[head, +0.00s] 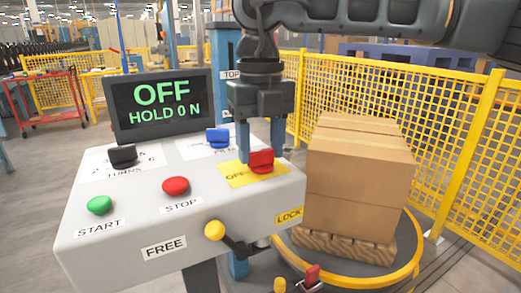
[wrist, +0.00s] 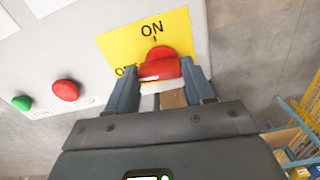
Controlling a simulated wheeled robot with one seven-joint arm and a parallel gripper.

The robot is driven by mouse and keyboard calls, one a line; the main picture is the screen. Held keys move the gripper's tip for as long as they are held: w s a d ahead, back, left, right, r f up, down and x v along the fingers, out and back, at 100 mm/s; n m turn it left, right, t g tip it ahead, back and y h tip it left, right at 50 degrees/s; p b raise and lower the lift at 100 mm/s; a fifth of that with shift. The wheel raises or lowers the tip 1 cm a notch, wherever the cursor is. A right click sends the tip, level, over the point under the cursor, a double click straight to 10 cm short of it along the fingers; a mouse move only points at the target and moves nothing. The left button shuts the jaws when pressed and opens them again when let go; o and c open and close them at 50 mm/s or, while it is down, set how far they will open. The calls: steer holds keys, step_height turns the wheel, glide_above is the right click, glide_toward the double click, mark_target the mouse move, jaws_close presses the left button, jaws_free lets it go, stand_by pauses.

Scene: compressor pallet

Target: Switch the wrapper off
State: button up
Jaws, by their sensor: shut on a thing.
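The wrapper's red rotary switch (head: 261,163) sits on a yellow plate (head: 238,178) at the right of the grey control panel (head: 120,232). My gripper (head: 262,148) reaches down from above and is shut on the red switch. In the wrist view the switch (wrist: 160,63) is between the two fingers (wrist: 163,88). The yellow plate there reads ON above the knob, with OFF partly hidden at its left. The display (head: 161,105) reads OFF and HOLD 0 N in green.
The panel also bears a green START button (head: 99,205), a red STOP button (head: 175,186), a black knob (head: 123,155), a blue knob (head: 218,137) and a yellow-tipped lever (head: 215,231). Cartons (head: 358,180) stand on a pallet at right, before a yellow fence (head: 450,120).

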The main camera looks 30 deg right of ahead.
mark_target(260, 151)
steer(key=shift+n, duration=0.6)
steer(key=shift+r, duration=0.1)
steer(key=o, duration=1)
steer(key=shift+o, duration=0.2)
step_height(260, 151, up, 8)
steer(key=shift+f, duration=0.15)
